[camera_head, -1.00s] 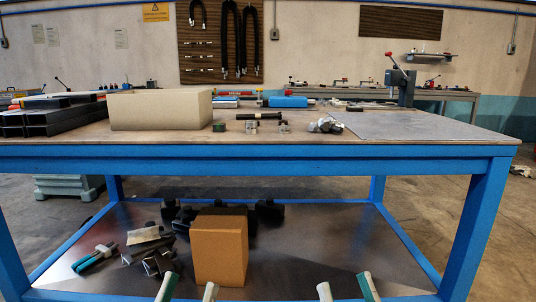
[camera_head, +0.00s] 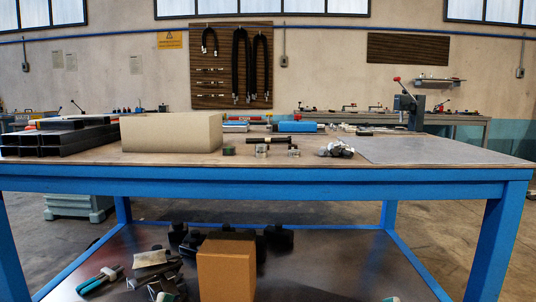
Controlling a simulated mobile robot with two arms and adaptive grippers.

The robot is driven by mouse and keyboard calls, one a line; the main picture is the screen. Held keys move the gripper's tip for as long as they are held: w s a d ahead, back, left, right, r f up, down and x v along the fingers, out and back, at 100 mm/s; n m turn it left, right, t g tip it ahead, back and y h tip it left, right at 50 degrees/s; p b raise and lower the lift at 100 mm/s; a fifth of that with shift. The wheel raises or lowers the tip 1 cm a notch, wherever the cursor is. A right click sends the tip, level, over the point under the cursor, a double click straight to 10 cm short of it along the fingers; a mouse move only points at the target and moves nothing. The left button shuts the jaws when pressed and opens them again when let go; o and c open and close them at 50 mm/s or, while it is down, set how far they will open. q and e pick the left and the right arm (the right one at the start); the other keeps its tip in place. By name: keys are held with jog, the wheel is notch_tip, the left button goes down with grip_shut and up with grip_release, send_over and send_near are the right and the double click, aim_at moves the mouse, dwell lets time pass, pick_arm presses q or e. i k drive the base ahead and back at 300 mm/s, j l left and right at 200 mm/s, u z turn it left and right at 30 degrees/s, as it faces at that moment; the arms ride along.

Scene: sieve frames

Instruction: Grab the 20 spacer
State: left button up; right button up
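Three small round pieces stand in a row near the front of the tabletop: a dark green one (camera_head: 228,150), a silvery metal one (camera_head: 261,150) and a smaller metal one (camera_head: 293,152). They look like spacers, but no number is readable, so I cannot tell which is the 20 spacer. Only a bit of my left gripper (camera_head: 165,297) shows at the bottom edge, below the tabletop. Only a tip of my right gripper (camera_head: 390,299) shows at the bottom edge. Both are far from the small pieces, and their opening is out of frame.
The blue-framed workbench (camera_head: 270,190) has a beige box (camera_head: 172,133) and dark metal profiles (camera_head: 60,140) at left. A cluster of metal parts (camera_head: 337,149) and a grey plate (camera_head: 430,150) are at right. The lower shelf holds a brown box (camera_head: 226,270) and tools.

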aim_at(294, 153)
jog(key=i+l+u, duration=0.15)
jog(key=l, duration=0.3)
jog(key=i+l+u, duration=0.2)
jog(key=l, duration=0.25)
jog(key=l+u, duration=0.15)
jog(key=l, duration=0.35)
